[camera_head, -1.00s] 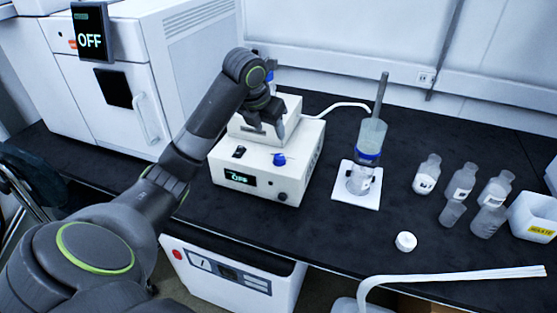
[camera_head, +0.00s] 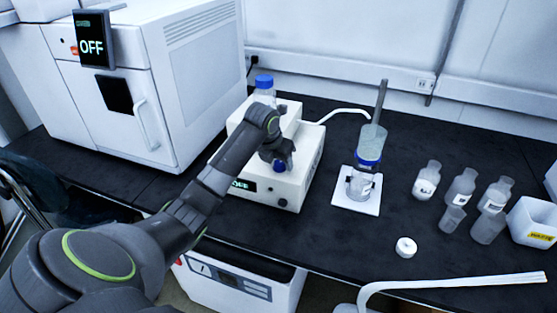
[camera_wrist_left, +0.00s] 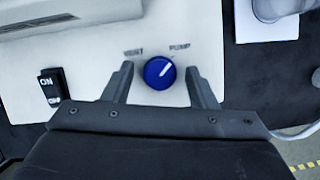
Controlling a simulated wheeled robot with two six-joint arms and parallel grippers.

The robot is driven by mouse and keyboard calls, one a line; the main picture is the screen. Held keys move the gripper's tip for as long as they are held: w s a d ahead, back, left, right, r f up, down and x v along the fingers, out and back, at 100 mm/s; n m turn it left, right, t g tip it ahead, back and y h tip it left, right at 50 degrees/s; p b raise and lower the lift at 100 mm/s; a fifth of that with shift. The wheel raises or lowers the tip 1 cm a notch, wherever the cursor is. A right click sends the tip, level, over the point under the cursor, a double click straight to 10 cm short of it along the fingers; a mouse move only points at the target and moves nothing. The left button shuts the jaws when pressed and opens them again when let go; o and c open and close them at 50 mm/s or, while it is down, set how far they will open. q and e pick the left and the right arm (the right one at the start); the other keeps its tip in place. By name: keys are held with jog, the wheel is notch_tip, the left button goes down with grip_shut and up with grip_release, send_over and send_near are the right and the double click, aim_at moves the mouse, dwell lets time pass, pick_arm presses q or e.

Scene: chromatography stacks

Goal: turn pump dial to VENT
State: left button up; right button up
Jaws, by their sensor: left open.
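The white pump box (camera_head: 310,165) stands on the black bench, with a small green display on its front that my left arm partly covers. Its blue dial (camera_head: 279,167) is on the top face, just below my left gripper (camera_head: 278,160). In the left wrist view the round blue dial (camera_wrist_left: 159,73) lies between the two open fingers of my left gripper (camera_wrist_left: 160,88), with a gap on each side. Its white mark points up and right, towards the PUMP label (camera_wrist_left: 180,46). The VENT label (camera_wrist_left: 133,52) is at the upper left. My right gripper is not in view.
A filter flask (camera_head: 362,183) on a white plate stands to the right, joined by a white tube. Several bottles and a white waste bin (camera_head: 533,222) are farther right. A blue-capped bottle (camera_head: 264,83) is behind.

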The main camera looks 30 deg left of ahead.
pick_arm(q)
jog(key=shift+c, duration=0.4)
jog(key=c, duration=0.9)
jog(key=shift+r+n+p, duration=0.2)
jog(key=shift+n+p, duration=0.4)
jog(key=shift+p, duration=0.35)
jog(key=n+y+p, duration=0.1)
jog(key=n+p, duration=0.2)
jog(key=p, duration=0.1)
jog(key=n+g+y+p, duration=0.1)
jog(key=n+p, duration=0.2)
jog(key=n+g+y+p, duration=0.1)
jog(key=n+p, duration=0.2)
jog(key=p, duration=0.1)
jog(key=shift+w+d+r+n+y+p, duration=0.15)
jog(key=shift+d+n+y+p, duration=0.1)
jog(key=shift+n+y+p, duration=0.05)
jog(key=n+g+p, duration=0.1)
jog(key=n+p, duration=0.1)
jog(key=n, duration=0.1)
jog(key=shift+w+y, duration=0.1)
jog(key=shift+y, duration=0.2)
jog(key=shift+w+f+n+g+p, duration=0.15)
jog(key=shift+n+g, duration=0.25)
jog(key=shift+n, duration=0.65)
jog(key=shift+s+f+n+g+p, duration=0.15)
jog(key=shift+n+g, duration=0.25)
jog(key=shift+n, duration=0.65)
jog(key=shift+w, duration=0.1)
jog(key=o, duration=1)
